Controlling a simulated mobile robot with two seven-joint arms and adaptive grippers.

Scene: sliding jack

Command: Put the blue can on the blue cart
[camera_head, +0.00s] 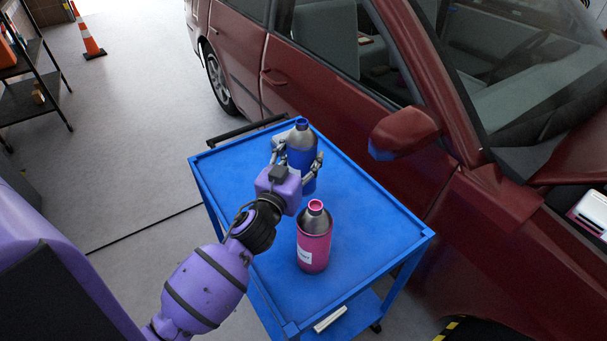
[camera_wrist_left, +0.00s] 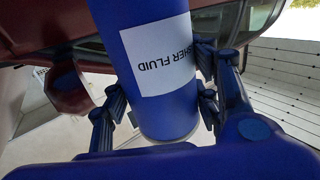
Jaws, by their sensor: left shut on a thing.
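The blue can (camera_head: 308,166) has a grey shoulder and a blue cap. It is upright over the far part of the blue cart (camera_head: 375,220) in the head view. I cannot tell whether its base touches the top. My left gripper (camera_head: 298,160) is shut on the can, a finger on each side. In the left wrist view the can (camera_wrist_left: 167,112) shows its white label between the fingers (camera_wrist_left: 160,110), and its far end is partly visible. My right gripper is not in view.
A pink can (camera_head: 314,240) stands on the cart nearer to me, close to my left wrist. A dark red car (camera_head: 340,115) stands along the cart's far right side, its mirror (camera_head: 405,132) near the edge. The cart's right part is clear. An orange cone (camera_head: 86,35) stands far left.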

